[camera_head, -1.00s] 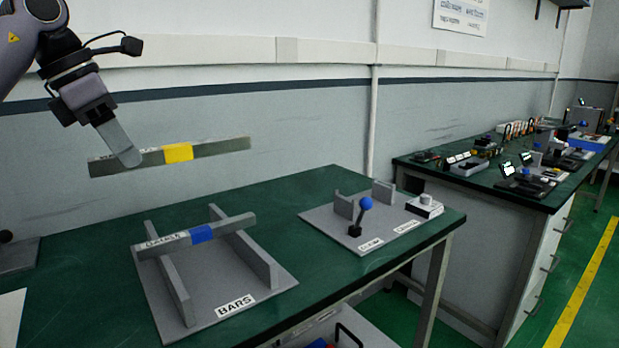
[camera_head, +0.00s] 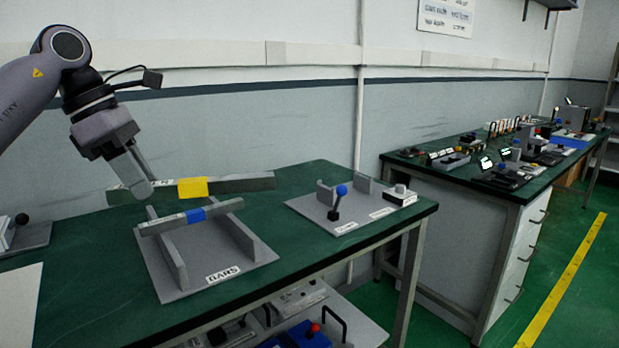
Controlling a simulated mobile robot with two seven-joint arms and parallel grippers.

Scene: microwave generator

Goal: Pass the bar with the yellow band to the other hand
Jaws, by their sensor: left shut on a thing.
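The bar with the yellow band (camera_head: 240,184) is a long grey bar, held roughly level above the table, behind and above the rack in the picture. My left gripper (camera_head: 142,183) is shut on the bar left of its yellow band (camera_head: 193,187). The bar's right part sticks out free to the right. A second grey bar with a blue band (camera_head: 195,215) lies across the two rails of the rack marked BARS (camera_head: 255,258). My right gripper is not in view.
The green table (camera_head: 310,262) has a clamp fixture (camera_head: 345,215) with a blue-knobbed lever on its right. A white sheet (camera_head: 18,305) lies at the left. Another bench (camera_head: 480,185) with devices stands at the right. A shelf under the table holds blue and red items.

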